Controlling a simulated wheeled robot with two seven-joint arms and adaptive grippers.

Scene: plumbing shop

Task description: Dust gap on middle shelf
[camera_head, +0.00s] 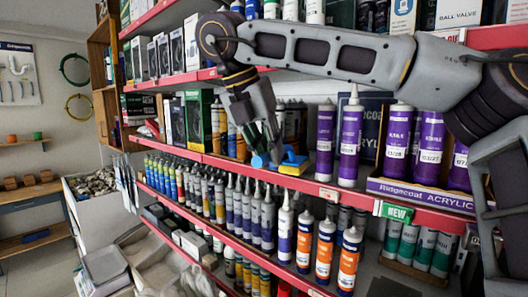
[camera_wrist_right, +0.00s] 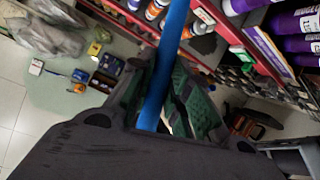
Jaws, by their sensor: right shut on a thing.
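The middle shelf (camera_head: 235,167) has a red front edge and holds boxes, tubes and cartridges. A gap lies between dark and yellow cartridges (camera_head: 216,128) on the left and purple tubes (camera_head: 325,140) on the right. My right gripper (camera_head: 266,142) reaches down in front of this gap, shut on a blue handle (camera_wrist_right: 165,65). A blue end (camera_head: 260,161) shows under the fingers, and a yellow and blue piece (camera_head: 293,161) sits just right of it at the shelf edge. I cannot tell whether these are one tool or whether it touches the shelf. My left gripper is not in view.
Purple cartridges stand in a Ridgecoat acrylic tray (camera_head: 420,194) at the right. Pale nozzled tubes (camera_head: 285,228) crowd the shelf below, their tips near the middle shelf's edge. A green NEW tag (camera_head: 397,213) sticks out. Open floor (camera_head: 40,272) is at the lower left.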

